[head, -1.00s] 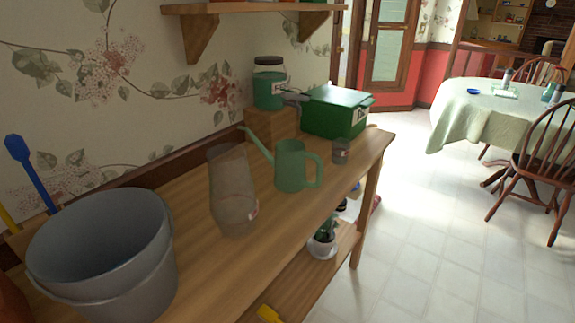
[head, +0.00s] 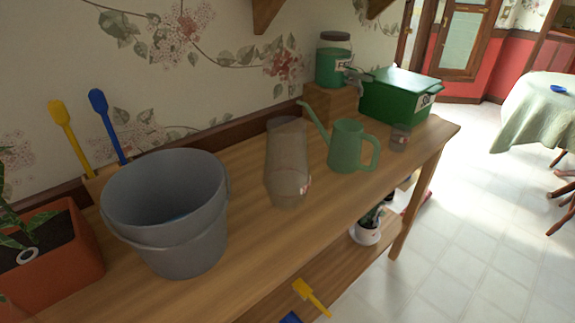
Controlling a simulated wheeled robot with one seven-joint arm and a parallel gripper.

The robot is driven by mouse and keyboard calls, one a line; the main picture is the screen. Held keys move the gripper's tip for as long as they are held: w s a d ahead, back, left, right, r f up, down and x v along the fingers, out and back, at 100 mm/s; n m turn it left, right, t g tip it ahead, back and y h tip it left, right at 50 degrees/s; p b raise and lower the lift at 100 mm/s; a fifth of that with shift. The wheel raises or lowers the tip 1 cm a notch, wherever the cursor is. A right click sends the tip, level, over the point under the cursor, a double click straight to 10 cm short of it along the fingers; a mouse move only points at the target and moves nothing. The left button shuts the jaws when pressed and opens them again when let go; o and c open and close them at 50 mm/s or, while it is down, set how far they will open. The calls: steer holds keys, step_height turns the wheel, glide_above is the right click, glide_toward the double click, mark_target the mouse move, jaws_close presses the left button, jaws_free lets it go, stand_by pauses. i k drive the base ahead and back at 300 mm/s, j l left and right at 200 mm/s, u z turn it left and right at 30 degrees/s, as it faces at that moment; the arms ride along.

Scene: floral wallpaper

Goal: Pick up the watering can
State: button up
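The green watering can (head: 346,147) stands upright on the wooden bench (head: 258,235), right of the middle in the head view. Its spout points up and to the left, and its handle is on the right. A translucent brownish vase-like container (head: 287,165) stands just left of it, close to the spout. My gripper is not in view.
A grey bucket (head: 168,215) and a potted plant (head: 48,258) stand on the bench at the left. A green box (head: 392,97), a jar on a wooden block (head: 331,102) and a small cup (head: 400,138) surround the can's far side. Open floor (head: 475,210) lies right.

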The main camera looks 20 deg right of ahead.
mark_target(345, 144)
steer(key=i+j+z, duration=0.1)
steer(key=z, duration=0.3)
steer(key=i+j+z, duration=0.2)
steer(key=z, duration=0.15)
steer(key=i+j+z, duration=0.25)
steer(key=z, duration=0.15)
